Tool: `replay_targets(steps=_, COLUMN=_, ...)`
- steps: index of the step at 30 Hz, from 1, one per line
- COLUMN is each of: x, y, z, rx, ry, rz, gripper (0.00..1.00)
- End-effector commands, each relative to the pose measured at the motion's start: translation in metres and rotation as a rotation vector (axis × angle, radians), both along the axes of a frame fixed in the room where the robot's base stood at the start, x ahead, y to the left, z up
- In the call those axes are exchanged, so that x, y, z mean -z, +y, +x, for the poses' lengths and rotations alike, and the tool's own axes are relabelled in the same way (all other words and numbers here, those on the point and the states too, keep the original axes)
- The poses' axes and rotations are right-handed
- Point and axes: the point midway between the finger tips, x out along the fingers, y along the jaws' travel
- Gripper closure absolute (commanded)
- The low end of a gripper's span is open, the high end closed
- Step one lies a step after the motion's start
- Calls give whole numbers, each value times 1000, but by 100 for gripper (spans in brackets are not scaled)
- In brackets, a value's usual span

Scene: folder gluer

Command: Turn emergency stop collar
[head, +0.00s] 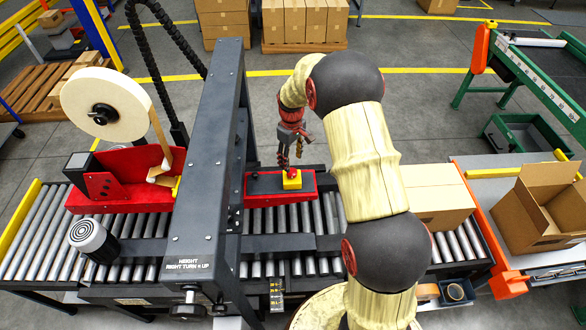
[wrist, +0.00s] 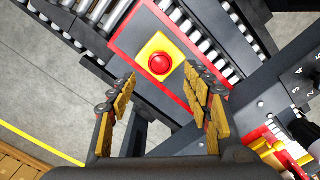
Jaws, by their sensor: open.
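The emergency stop is a red round button (wrist: 159,63) on a yellow square base, seen near the middle of the wrist view, ahead of my fingertips. In the head view the yellow base (head: 292,183) sits on a black and red panel beside the dark machine upright. My gripper (head: 291,163) hangs just above and behind the button in the head view. In the wrist view my gripper (wrist: 161,85) is open, with one padded finger on each side and nothing between them. The fingers look apart from the button. A separate collar around the button is too small to tell.
The dark upright frame (head: 205,160) of the machine stands close to the left of the button. A roller conveyor (head: 290,222) runs underneath. A closed carton (head: 435,195) lies to the right, and an open carton (head: 545,208) is farther right. A tape reel (head: 105,100) stands at left.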

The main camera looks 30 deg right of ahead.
Motion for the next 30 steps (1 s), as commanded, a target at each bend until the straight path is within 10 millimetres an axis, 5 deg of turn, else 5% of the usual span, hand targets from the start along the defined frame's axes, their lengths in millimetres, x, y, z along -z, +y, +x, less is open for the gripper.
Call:
replay_targets(steps=12, x=58, y=0, z=-1, rx=2, ry=2, rz=0, gripper=50)
replay_targets(steps=23, x=64, y=0, z=-1, rx=3, ry=1, rz=0, gripper=50)
replay_targets(steps=30, x=64, y=0, z=-1, rx=3, ry=1, rz=1, gripper=63)
